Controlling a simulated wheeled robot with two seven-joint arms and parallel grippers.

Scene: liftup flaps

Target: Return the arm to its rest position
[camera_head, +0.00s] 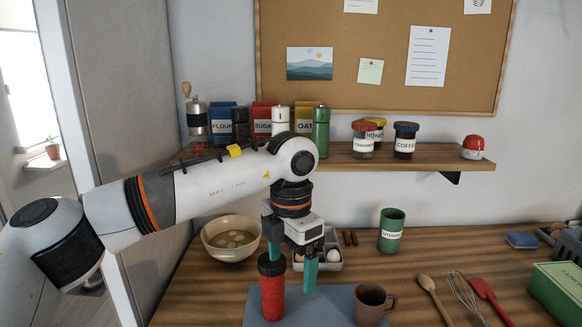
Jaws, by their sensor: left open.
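My left arm (230,187) reaches in from the left over the counter, and its wrist points down. My left gripper (292,272) is open, with two teal fingers pointing down. A red grinder (271,296) with a black top stands upright at the gripper. One finger shows just above its black top and seems partly hidden by it. The other finger hangs to its right, with a gap between. I cannot tell whether either finger touches it. My right gripper is out of view.
A blue-grey mat (325,308) lies under the grinder, with a brown mug (372,304) to the right. A shelf (345,158) holding jars and packets runs behind the arm. A green utensil pot (391,231) stands right.

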